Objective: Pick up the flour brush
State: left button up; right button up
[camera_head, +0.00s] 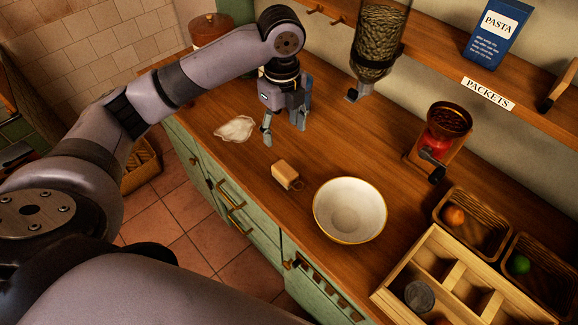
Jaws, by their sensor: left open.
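A small pale tan block-shaped item (285,172), which looks like the flour brush, lies on the wooden counter (330,150). A darker part shows at its lower right end, but its details are too small to tell. My left gripper (284,127) is open and empty, with its fingers pointing down. In the picture its fingertips are just above the brush, apart from it. My right gripper is not in view.
A white bowl (350,210) stands close right of the brush. A crumpled white thing (235,129) lies to its left. A red grinder (444,131), baskets (474,222) and a divided wooden box (437,262) stand to the right. A jar dispenser (375,45) hangs behind the gripper.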

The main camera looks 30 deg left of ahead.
aim_at(285, 169)
pick_arm(q)
jog(key=f, duration=0.4)
jog(key=f+p, duration=0.1)
jog(key=shift+s+f, duration=0.3)
jog(key=shift+f, duration=0.1)
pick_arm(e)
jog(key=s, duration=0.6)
pick_arm(q)
jog(key=f, duration=0.3)
jog(key=shift+w, duration=0.3)
jog(key=shift+s+f+p, duration=0.1)
jog(key=shift+f+p, duration=0.2)
jog(key=shift+f, duration=0.3)
jog(key=shift+d+f, duration=0.1)
jog(key=shift+f, duration=0.1)
jog(key=f, duration=0.1)
jog(key=f+p, duration=0.1)
jog(key=f, duration=0.2)
jog(key=shift+s+d+f+p, duration=0.3)
jog(key=shift+s+f+p, duration=0.05)
jog(key=shift+f+p, duration=0.05)
jog(key=c, duration=1.3)
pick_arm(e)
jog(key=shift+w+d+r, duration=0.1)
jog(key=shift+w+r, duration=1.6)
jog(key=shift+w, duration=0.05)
